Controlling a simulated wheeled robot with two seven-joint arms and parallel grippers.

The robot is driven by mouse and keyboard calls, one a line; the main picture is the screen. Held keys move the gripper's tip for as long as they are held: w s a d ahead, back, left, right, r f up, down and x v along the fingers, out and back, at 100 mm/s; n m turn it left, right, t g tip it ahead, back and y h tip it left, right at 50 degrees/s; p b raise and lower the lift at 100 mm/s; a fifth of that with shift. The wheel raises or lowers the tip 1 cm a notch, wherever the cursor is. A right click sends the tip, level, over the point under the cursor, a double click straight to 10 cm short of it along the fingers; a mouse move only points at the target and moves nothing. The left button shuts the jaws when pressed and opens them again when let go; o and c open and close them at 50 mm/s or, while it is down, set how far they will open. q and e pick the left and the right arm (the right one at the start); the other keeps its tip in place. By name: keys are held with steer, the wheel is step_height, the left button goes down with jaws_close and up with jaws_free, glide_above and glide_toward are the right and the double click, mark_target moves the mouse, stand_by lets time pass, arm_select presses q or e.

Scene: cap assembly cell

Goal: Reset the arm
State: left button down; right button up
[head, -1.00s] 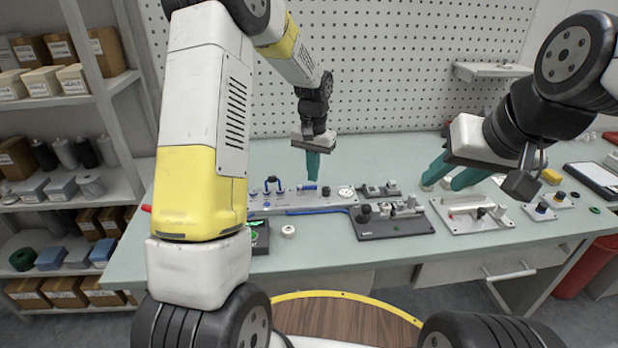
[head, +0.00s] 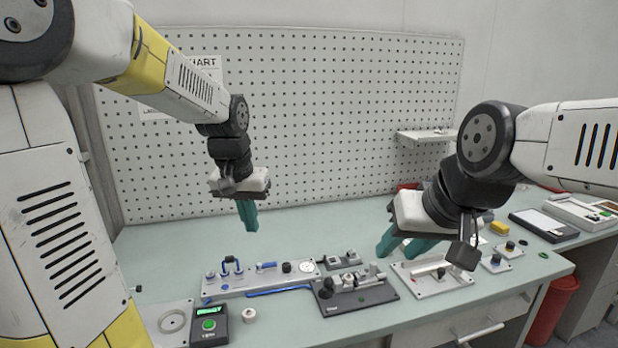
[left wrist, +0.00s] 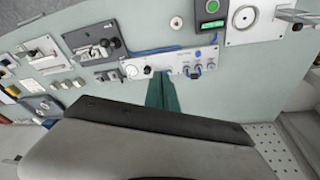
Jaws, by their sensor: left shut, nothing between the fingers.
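My left gripper (head: 248,215) hangs above the back part of the table in the head view, pointing down, its teal fingers together and empty. Its fingers also show in the left wrist view (left wrist: 162,92), in front of the table. My right gripper (head: 402,246) is above the table to the right, with its two teal fingers apart. They are near the light plate fixture (head: 465,278); whether they touch anything is hidden. No object shows between the right fingers.
The green-topped table (head: 300,240) bears a long panel with blue parts (head: 215,289), a dark fixture (head: 350,302), a box with a green display (head: 209,327) and a small white ring (head: 249,315). A pegboard (head: 320,110) stands behind, with a small shelf (head: 425,136).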

arm_select(q)
steer(key=s+r+t, duration=0.1)
steer(key=s+r, duration=0.1)
steer(key=s, duration=0.6)
steer(key=s+r+n+t+h, duration=0.1)
steer(key=s+r+t, duration=0.1)
steer(key=s, duration=0.6)
steer(key=shift+a+r+t, duration=0.3)
steer(key=shift+a, duration=0.1)
